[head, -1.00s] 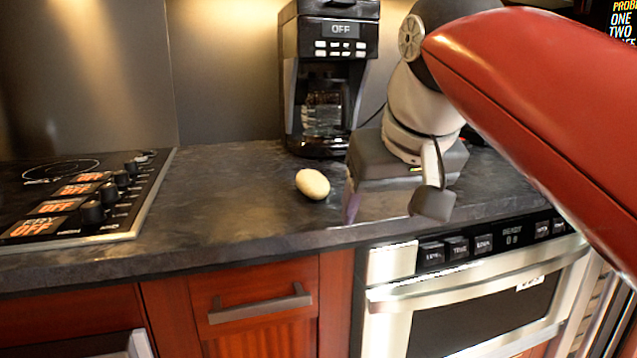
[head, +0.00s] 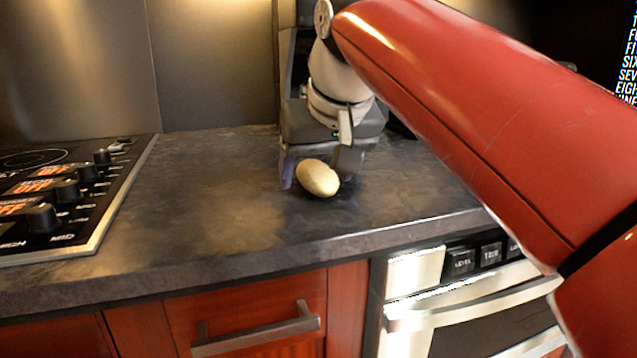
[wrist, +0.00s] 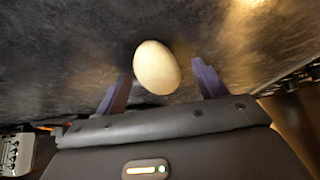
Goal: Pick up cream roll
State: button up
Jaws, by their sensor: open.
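The cream roll (head: 318,178) is a pale, egg-shaped piece lying on the dark stone counter. In the wrist view the roll (wrist: 157,68) shows between the two purple fingers, slightly beyond their tips. My gripper (wrist: 162,82) is open, with a finger on either side and a gap to the roll on both sides. In the head view my gripper (head: 318,176) is at the counter right behind the roll, its left finger seen beside the roll. Whether the fingers touch the counter is not clear.
A stove top (head: 62,200) with knobs is at the left. A coffee maker (head: 290,70) stands behind my gripper, mostly hidden by my arm. A microwave drawer (head: 470,300) is below the counter at the right. The counter left of the roll is clear.

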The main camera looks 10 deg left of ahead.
jog(key=c, duration=1.1)
jog(key=shift+o, duration=0.2)
